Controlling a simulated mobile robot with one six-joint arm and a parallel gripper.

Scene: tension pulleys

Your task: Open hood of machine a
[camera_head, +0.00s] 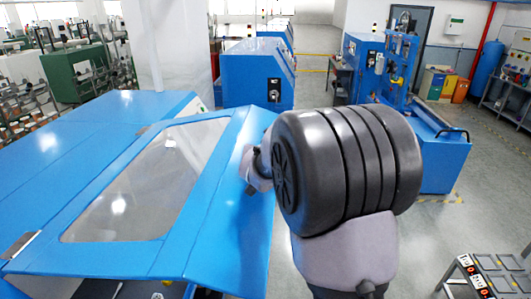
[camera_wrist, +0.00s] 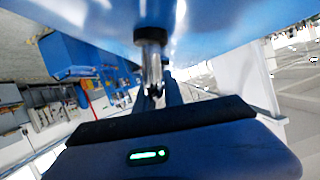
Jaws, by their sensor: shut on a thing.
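The hood (camera_head: 225,165) of the blue machine is a blue panel with a clear window (camera_head: 150,180), at the left of the head view. Its lower edge stands raised, with a dark gap and some machine parts showing beneath. In the wrist view the blue underside or face of the hood (camera_wrist: 230,25) fills the top. A metal handle-like post (camera_wrist: 151,38) comes down from it. My gripper (camera_wrist: 153,88) is shut on this post. In the head view my arm reaches the hood's right edge, and the fingers are hidden there.
Other blue machines (camera_head: 258,75) stand behind, and one with a frame (camera_head: 430,140) stands at the right. A small cart with dark trays (camera_head: 495,265) is at the lower right. Grey floor (camera_head: 430,240) is clear between them.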

